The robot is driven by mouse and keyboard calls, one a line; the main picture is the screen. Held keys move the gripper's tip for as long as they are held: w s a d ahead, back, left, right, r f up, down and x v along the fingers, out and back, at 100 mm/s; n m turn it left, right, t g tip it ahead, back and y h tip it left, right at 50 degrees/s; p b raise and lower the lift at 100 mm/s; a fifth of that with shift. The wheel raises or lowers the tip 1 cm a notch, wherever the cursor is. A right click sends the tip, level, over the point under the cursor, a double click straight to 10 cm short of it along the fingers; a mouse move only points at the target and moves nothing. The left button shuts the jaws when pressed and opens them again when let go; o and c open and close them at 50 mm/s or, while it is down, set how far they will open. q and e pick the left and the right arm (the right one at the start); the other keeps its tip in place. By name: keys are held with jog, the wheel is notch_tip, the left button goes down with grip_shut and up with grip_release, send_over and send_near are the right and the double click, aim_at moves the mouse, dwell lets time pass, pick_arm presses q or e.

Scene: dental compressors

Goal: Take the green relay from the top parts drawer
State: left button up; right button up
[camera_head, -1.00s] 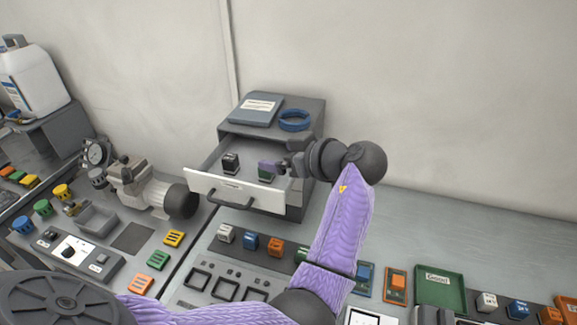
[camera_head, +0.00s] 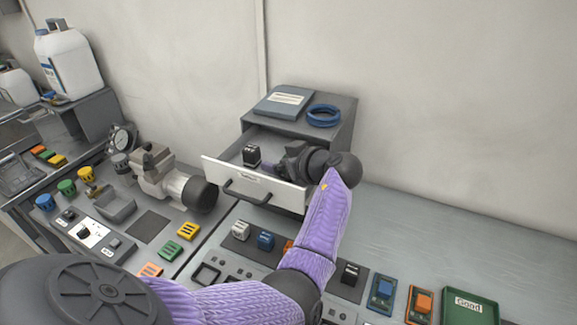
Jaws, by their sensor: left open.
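The top parts drawer (camera_head: 228,175) is pulled out of a grey cabinet (camera_head: 338,133), with its white front facing me. A black relay (camera_head: 251,155) with a pale label stands inside it at the left. My left gripper (camera_head: 272,166) is open and reaches into the drawer from the right, beside the black relay. The green relay cannot be made out; the gripper covers the part of the drawer where it showed before. Whether the fingers touch it cannot be told. My right gripper is not in view.
A blue ring (camera_head: 323,115) and a grey folder (camera_head: 284,102) lie on the cabinet. A compressor (camera_head: 170,180) stands to the left of the drawer. Several relays, including a blue one (camera_head: 265,240), line the bench in front. A green tray (camera_head: 470,308) sits at right.

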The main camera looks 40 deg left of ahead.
pick_arm(q)
grip_shut()
dwell(0.3)
